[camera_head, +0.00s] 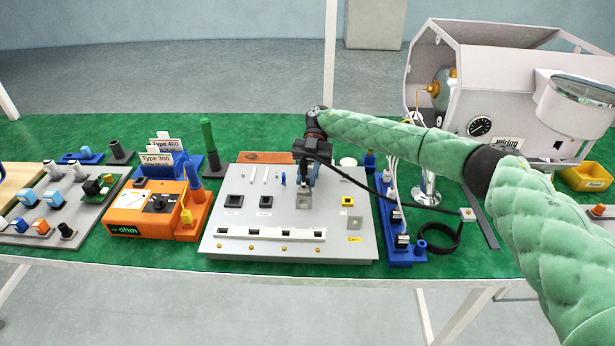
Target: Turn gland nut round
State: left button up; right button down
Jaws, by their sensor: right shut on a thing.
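My right gripper (303,196) points down over the middle of the grey panel (222,247), its arm reaching in from the right. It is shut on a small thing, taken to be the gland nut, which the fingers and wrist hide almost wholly. I cannot tell the nut's turn or tilt, or whether it touches the panel. My left gripper is not in view.
An orange ohm meter (137,226) stands left of the panel. A blue rack (403,262) with black sockets stands right of it. Green mat is bare near the front edge.

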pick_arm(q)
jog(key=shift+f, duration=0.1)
pick_arm(e)
jog(key=shift+s+a+f, duration=0.15)
jog(key=shift+s+f, duration=0.1)
jog(key=shift+f, duration=0.15)
jog(key=c, duration=1.6)
grip_release()
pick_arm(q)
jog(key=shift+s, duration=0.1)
pick_arm(e)
jog(key=shift+o, duration=0.8)
jog(key=shift+r, duration=0.15)
jog(key=shift+r, duration=0.1)
jog(key=shift+w+r, duration=0.1)
jog(key=shift+w, duration=0.35)
jog(key=shift+b+v, duration=0.45)
jog(key=shift+v, duration=1.6)
jog(key=shift+w+r, duration=0.3)
jog(key=shift+w, duration=0.4)
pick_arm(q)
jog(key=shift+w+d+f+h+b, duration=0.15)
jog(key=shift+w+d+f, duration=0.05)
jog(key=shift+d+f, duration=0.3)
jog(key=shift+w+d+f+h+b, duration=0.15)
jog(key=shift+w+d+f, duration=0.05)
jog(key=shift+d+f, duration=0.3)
pick_arm(e)
jog(key=shift+w+d+r, duration=0.3)
jog(key=shift+w, duration=0.3)
